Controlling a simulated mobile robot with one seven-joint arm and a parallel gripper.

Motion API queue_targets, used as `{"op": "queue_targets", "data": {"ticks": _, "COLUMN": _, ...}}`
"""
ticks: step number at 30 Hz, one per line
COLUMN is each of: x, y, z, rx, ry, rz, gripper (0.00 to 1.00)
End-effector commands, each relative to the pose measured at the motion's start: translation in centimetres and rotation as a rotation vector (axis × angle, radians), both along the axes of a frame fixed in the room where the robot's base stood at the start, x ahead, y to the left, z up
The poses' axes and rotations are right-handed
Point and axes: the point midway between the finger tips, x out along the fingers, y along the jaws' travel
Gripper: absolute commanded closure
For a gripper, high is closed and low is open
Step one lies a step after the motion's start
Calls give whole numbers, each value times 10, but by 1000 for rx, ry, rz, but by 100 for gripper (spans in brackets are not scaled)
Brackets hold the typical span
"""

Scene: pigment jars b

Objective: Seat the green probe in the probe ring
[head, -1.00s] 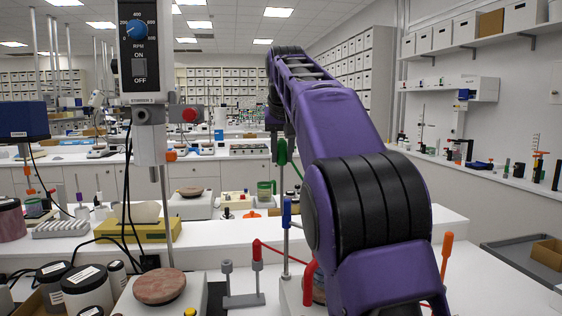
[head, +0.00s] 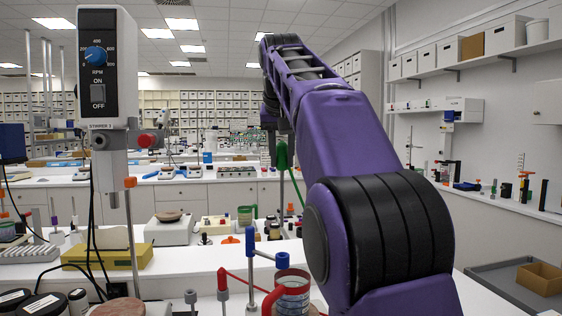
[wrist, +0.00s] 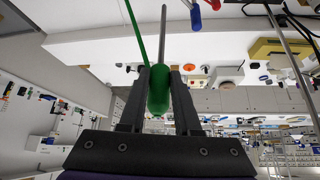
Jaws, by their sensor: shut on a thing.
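My gripper (wrist: 159,75) is shut on the green probe (wrist: 158,92), around its green handle. The probe's thin metal rod extends away from the jaws, and a green cable runs beside it. In the head view the green probe (head: 282,155) hangs upright below my arm, rod down, above the bench. I cannot tell whether that arm is the probe ring. The rod's tip appears apart from it.
A red probe (head: 222,279) with a red cord stands beside a grey post (head: 191,297). The stirrer (head: 107,70) and its rod rise at left. A yellow tissue box (head: 105,257) and black jars are at lower left. A grey tray (head: 505,282) lies at right.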

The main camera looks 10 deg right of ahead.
Motion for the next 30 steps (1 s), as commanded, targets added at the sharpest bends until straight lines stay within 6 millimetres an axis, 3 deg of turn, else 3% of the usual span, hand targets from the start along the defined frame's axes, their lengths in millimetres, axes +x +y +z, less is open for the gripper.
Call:
{"op": "queue_targets", "data": {"ticks": 16, "x": -1, "y": 0, "z": 0, "rx": -1, "ry": -1, "rz": -17, "gripper": 100}}
{"op": "queue_targets", "data": {"ticks": 30, "x": -1, "y": 0, "z": -37, "rx": 0, "ry": 0, "rz": -16, "gripper": 100}}
